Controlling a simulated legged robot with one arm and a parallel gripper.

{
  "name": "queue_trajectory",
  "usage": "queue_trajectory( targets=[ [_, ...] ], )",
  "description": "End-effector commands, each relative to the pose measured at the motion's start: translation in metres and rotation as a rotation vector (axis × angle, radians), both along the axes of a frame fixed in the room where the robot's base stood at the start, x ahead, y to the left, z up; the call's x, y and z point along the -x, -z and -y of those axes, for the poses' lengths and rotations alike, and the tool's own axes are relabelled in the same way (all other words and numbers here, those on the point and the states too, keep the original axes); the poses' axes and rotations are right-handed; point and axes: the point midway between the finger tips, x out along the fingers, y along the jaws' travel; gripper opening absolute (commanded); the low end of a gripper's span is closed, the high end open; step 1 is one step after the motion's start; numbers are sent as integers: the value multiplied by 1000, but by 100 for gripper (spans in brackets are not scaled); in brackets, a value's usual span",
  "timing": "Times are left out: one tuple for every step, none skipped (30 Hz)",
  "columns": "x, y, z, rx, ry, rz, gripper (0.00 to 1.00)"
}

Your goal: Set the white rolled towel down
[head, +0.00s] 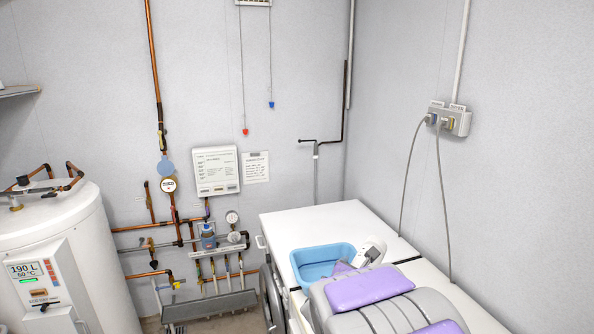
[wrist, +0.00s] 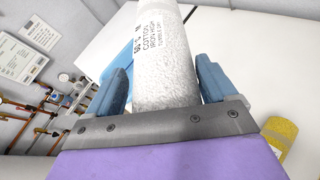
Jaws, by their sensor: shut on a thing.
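The white rolled towel (wrist: 165,75), with dark printed text on it, lies between the two blue fingers of my gripper (wrist: 162,88) in the wrist view. My gripper is shut on it. In the head view a white rounded end of the towel (head: 374,247) shows beyond my grey and purple arm, just right of the blue basin. My arm hides most of the gripper there. I cannot tell whether the towel touches the surface below.
The light blue basin (head: 318,263) stands on the white machine top (head: 305,228). A yellow rolled thing (wrist: 279,143) lies at the lower right in the wrist view. White top is bare behind the basin. A wall outlet (head: 450,119) with hanging cords is at right.

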Motion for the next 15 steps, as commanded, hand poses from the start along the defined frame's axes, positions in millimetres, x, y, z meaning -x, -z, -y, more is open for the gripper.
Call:
queue_trajectory(
  targets=[
    [5,-6,-3,-1,-32,3,50],
    [7,-8,-6,0,-50,3,50],
    [9,-10,-8,0,-71,2,50],
    [10,-11,-10,0,-85,2,50],
    [11,-13,-12,0,-98,1,50],
    [13,-14,-14,0,-111,2,50],
    [13,-15,-15,0,-119,3,50],
    [14,-16,-16,1,-125,3,50],
    [14,-16,-17,2,-132,3,50],
    [15,-16,-18,1,-135,3,50],
    [15,-17,-18,2,-137,3,50],
    [15,-17,-18,2,-138,3,50],
    [15,-17,-18,2,-138,3,50],
    [15,-16,-18,2,-137,3,50],
    [14,-15,-17,3,-132,2,50]
  ],
)
